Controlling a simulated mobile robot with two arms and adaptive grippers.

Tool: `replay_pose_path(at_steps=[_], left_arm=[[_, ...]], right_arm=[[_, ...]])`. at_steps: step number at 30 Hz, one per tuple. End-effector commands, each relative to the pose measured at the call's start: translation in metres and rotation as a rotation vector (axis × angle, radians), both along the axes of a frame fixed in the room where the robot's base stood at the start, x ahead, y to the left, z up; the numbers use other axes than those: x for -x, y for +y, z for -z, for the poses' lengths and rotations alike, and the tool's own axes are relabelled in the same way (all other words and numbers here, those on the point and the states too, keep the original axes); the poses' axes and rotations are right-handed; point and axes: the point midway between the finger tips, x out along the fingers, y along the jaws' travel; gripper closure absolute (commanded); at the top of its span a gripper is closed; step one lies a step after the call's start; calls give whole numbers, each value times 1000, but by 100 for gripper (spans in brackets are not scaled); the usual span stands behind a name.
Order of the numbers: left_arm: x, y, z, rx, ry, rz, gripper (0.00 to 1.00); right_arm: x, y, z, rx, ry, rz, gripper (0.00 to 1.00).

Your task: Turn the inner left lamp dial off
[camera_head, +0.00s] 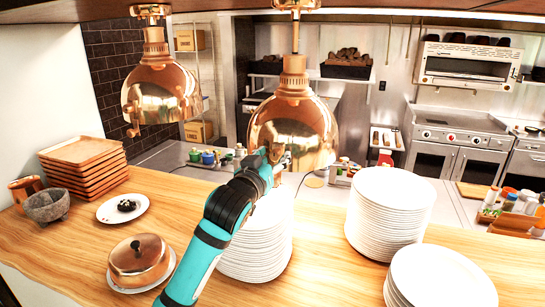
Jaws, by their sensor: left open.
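Two copper heat lamps hang over the wooden counter. One lamp (160,92) is at the left, with a small copper dial (133,131) low on its left rim. The other lamp (305,118) hangs nearer the middle. My left arm, teal and black, reaches up from the bottom to this middle lamp. My left gripper (279,158) is open at its lower front rim. The gripper looks small and copper reflections blend with it, so I cannot tell whether it touches the lamp. Any dial on the middle lamp is hidden behind the gripper. My right gripper is out of view.
Plate stacks stand on the wooden counter (325,270): one (255,250) behind my left arm, another (390,215) to the right, and a third (440,280) at the front right. A copper cloche (138,262), a small plate (108,212) and stacked trays (85,165) are at left.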

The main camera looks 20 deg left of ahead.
Motion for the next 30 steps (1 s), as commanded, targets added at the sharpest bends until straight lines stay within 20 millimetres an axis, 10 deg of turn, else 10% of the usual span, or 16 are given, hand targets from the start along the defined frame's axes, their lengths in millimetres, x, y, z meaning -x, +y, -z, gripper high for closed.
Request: replay_pose_path(at_steps=[15,30], left_arm=[[1,0,0,0,0,1,100],[1,0,0,-128,-4,1,100]], right_arm=[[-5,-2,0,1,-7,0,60],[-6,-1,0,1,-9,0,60]])
